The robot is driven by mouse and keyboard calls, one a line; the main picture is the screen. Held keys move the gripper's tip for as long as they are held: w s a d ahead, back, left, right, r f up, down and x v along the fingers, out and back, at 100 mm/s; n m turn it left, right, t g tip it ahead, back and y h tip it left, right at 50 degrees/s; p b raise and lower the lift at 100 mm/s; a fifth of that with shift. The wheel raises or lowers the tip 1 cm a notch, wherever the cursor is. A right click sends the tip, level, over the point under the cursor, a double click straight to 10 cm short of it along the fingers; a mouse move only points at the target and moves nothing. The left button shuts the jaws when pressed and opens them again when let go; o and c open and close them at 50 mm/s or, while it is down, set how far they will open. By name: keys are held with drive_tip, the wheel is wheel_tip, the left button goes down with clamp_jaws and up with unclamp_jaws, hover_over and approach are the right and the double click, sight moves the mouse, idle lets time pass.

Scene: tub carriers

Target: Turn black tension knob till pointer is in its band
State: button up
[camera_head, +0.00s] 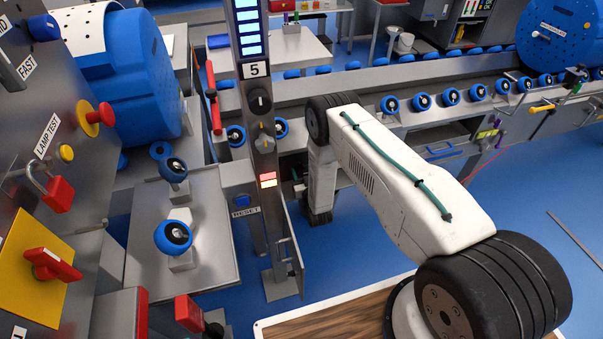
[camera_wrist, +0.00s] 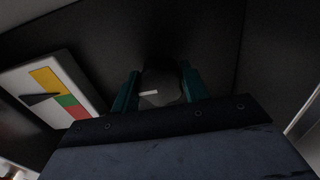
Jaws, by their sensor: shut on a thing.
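In the wrist view a round dark knob (camera_wrist: 160,88) with a white mark pointing left sits on a dark panel. My gripper (camera_wrist: 159,84) has its two teal fingers on either side of the knob, shut on it. Left of it is a white gauge plate (camera_wrist: 84,79) with yellow, green and red bands. A black pointer (camera_wrist: 40,98) lies across the plate, its tip near the border of yellow and green; the exact spot is hard to tell. In the head view my gripper is hidden, and I cannot make out this knob or gauge there.
A grey column (camera_head: 264,190) marked 5 carries another dark knob (camera_head: 260,101) and stands left of my arm. A conveyor (camera_head: 440,110) with blue rollers runs behind. A control panel (camera_head: 40,150) with a red padlock (camera_head: 58,193) stands close at left. Blue floor is open at right.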

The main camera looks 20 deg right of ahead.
drive_tip(key=m, duration=0.4)
drive_tip(key=shift+m, duration=0.3)
drive_tip(key=m, duration=0.9)
drive_tip(key=shift+m, duration=2.1)
drive_tip(key=o, duration=1)
drive_tip(key=shift+s, duration=0.15)
